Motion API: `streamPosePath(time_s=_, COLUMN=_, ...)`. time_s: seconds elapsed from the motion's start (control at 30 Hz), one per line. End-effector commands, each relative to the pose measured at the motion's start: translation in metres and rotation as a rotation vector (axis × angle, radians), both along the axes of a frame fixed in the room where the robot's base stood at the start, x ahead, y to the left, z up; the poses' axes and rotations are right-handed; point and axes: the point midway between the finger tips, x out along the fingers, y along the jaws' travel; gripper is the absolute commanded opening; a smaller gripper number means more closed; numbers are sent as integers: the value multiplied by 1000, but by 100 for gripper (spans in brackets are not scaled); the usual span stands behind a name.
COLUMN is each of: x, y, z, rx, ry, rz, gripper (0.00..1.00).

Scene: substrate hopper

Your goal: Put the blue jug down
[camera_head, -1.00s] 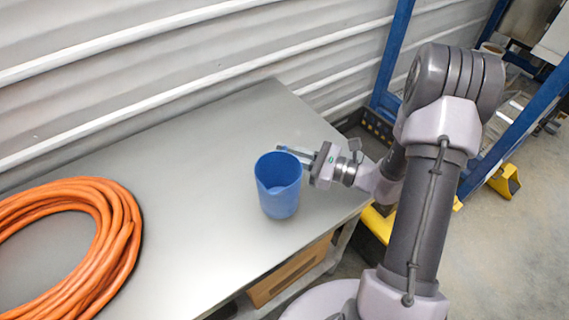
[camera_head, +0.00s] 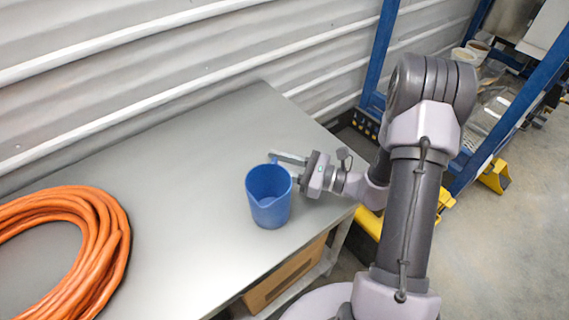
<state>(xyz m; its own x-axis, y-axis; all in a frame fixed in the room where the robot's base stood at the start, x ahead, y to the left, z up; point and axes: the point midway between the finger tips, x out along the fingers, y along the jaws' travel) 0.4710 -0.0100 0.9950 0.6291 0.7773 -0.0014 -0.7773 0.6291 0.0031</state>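The blue jug (camera_head: 268,204) is upright, open at the top, and appears to stand on the grey table (camera_head: 190,170) near its right front edge. My gripper (camera_head: 284,167) comes in from the right at the jug's rim. Its two fingers are spread apart, one reaching behind the jug and the other ending at its right side. The gripper looks open. The jug hides part of the near fingertip, so I cannot tell whether it touches the jug.
A coiled orange hose (camera_head: 104,235) lies on the table's left part. The table's middle is clear. A corrugated wall (camera_head: 150,60) runs behind it. A cardboard box (camera_head: 285,277) sits below the tabletop. A blue rack (camera_head: 515,115) stands at the right.

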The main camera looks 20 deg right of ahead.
Motion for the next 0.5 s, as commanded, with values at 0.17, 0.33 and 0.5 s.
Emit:
streamPosePath(time_s=0.17, x=-17, y=-23, z=3, rx=-1, ry=-1, rz=-5, gripper=34)
streamPosePath(time_s=0.33, x=-42, y=-53, z=3, rx=1, ry=1, rz=-5, gripper=34)
streamPosePath(time_s=0.5, x=-64, y=-81, z=3, rx=1, ry=-1, rz=-5, gripper=34)
